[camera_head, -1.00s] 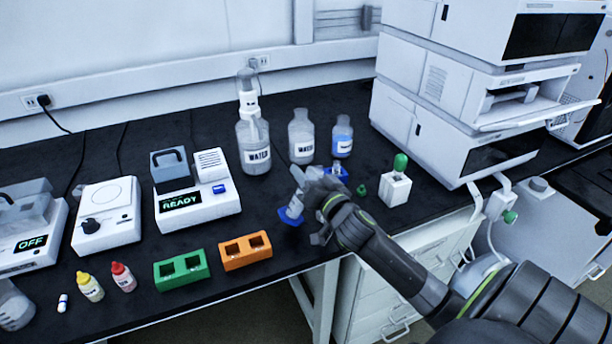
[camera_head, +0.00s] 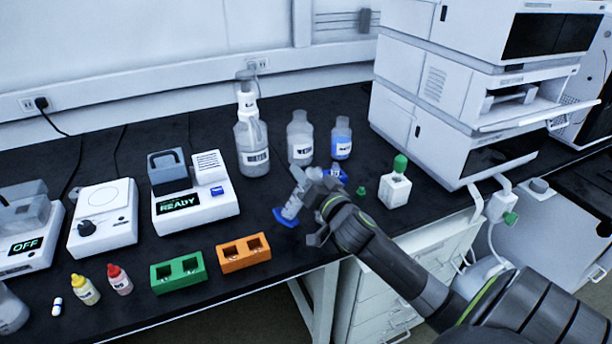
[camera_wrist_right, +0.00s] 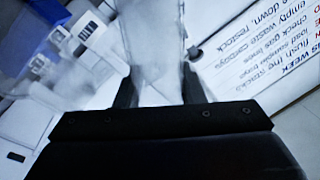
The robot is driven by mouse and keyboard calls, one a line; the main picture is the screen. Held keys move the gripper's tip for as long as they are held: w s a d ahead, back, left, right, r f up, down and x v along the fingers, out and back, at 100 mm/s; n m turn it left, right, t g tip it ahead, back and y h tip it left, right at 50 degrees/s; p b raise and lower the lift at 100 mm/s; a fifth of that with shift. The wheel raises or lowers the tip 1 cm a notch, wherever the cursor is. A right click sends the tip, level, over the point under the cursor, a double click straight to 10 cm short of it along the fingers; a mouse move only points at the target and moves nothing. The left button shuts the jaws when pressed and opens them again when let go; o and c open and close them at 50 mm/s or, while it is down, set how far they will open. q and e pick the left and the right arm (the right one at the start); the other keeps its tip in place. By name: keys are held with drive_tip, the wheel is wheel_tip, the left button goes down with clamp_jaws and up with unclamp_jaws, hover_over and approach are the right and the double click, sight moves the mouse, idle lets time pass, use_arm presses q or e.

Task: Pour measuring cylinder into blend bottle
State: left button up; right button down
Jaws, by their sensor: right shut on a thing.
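My right gripper (camera_head: 318,212) is shut on a clear measuring cylinder (camera_head: 292,206) with a blue foot, above the front of the black bench. The cylinder leans slightly, its top toward the right. Its clear body also shows between the two fingers in the right wrist view (camera_wrist_right: 155,50). No bottle clearly reads as the blend bottle. Behind the gripper stand a clear bottle (camera_head: 300,140) and a bottle of blue liquid (camera_head: 341,140). A small blue item (camera_head: 336,173) is partly hidden by the gripper. My left gripper is out of view.
A green-capped bottle (camera_head: 396,186) and a loose green cap (camera_head: 361,191) are right of the gripper. A large water bottle (camera_head: 252,148), a READY device (camera_head: 195,205), an orange rack (camera_head: 243,262) and a green rack (camera_head: 178,285) are left. White stacked instruments (camera_head: 450,110) bound the right.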

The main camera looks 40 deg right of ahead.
drive_tip(key=shift+m+b, duration=0.35)
drive_tip(key=shift+m, duration=0.15)
drive_tip(key=shift+m+b, duration=0.4)
idle(0.3)
drive_tip(key=shift+m, duration=0.3)
drive_tip(key=shift+m+h+b, duration=0.3)
drive_tip(key=shift+m+b, duration=0.3)
drive_tip(key=shift+b, duration=0.05)
